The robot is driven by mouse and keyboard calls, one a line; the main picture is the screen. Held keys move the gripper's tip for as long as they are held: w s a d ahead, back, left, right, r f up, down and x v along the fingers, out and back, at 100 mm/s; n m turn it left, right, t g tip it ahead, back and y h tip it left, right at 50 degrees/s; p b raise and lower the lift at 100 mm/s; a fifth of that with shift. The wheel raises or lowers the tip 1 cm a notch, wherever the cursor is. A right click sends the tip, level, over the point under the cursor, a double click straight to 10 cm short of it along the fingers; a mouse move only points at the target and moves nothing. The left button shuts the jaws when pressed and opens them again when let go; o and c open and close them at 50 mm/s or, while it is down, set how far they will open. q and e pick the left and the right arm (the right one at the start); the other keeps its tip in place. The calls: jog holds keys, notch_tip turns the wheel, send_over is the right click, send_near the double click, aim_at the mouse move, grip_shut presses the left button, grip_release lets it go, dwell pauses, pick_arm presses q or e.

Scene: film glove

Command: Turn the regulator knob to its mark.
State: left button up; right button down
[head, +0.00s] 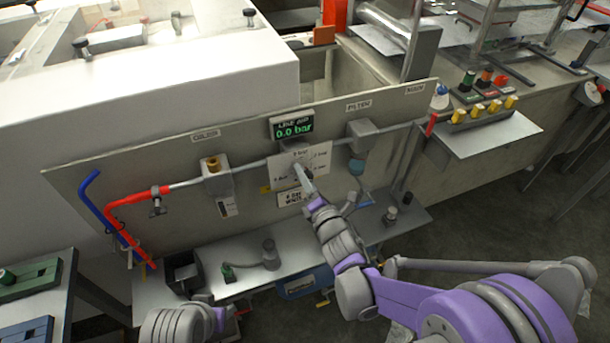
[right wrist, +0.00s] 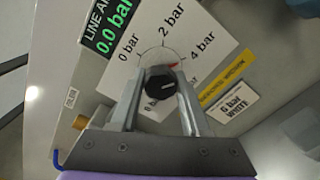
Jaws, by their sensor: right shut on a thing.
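The regulator knob (right wrist: 160,86) is black and round with a white line on its face. It sits at the centre of a white dial plate (right wrist: 150,58) printed with bar values. A small red mark shows on the dial ring, between 2 bar and 4 bar. My right gripper (right wrist: 160,92) is shut on the knob, one finger on each side. In the head view the right gripper (head: 302,178) reaches the panel and hides the knob. A display (head: 292,126) above reads 0.0 bar. Part of my left arm shows at the bottom left; its fingers are not clear.
The grey panel (head: 252,141) carries a pipe with a red section (head: 130,196), a filter unit (head: 218,185) to the left and another unit (head: 361,134) to the right. A narrow shelf (head: 240,261) with small parts runs below. A side shelf (head: 495,134) stands to the right.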

jog(key=shift+n, duration=0.4)
jog(key=shift+c, duration=1.9)
grip_release()
jog(key=v, duration=1)
jog(key=shift+s+b, duration=0.3)
jog(key=shift+s, duration=0.1)
jog(key=shift+d+r, duration=0.1)
jog(key=shift+d, duration=0.1)
